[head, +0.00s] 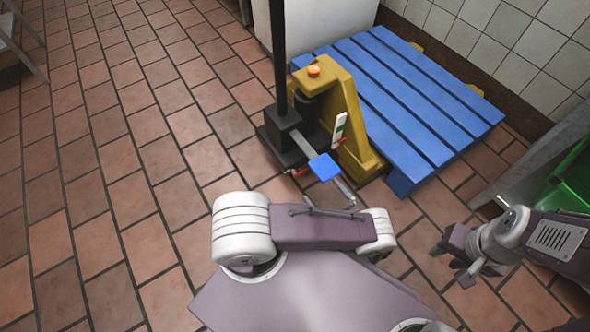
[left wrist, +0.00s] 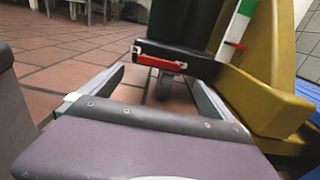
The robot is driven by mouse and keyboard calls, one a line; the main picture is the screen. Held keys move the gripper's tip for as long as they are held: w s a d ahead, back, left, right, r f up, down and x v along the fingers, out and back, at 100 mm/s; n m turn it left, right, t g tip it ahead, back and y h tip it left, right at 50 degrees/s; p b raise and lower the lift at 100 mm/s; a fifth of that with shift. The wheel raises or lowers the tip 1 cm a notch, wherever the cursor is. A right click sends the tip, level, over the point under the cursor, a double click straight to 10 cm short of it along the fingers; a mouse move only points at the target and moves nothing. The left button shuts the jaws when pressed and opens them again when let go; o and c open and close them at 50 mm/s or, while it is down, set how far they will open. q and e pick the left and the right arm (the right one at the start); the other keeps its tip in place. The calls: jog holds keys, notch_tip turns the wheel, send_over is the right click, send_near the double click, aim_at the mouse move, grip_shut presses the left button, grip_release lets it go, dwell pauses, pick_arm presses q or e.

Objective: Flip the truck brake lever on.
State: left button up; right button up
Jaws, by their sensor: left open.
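The yellow pallet truck (head: 350,127) stands at the top middle of the head view, with a black base and an upright black pole. A short red lever with a pale end (left wrist: 160,61) sits low on the black base in the left wrist view. Its red also shows in the head view (head: 298,172). My left gripper (left wrist: 158,78) is open, its two fingers spread on either side of the lever in that picture. I see no contact with it. In the head view a blue pad on a grey bar partly covers the left fingers. My right gripper (head: 453,262) is at the lower right, away from the truck.
A blue slatted pallet (head: 405,95) lies right of the truck, beside a tiled wall (head: 530,45). A white cabinet (head: 330,22) stands behind. A green bin (head: 572,185) is at the right edge. The brick-tiled floor (head: 110,150) on the left is clear.

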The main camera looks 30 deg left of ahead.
aim_at(306, 171)
pick_arm(q)
jog(key=b+x, duration=0.2)
jog(key=x, duration=0.7)
jog(key=shift+a+f+b, duration=0.1)
jog(key=shift+a+b, duration=0.2)
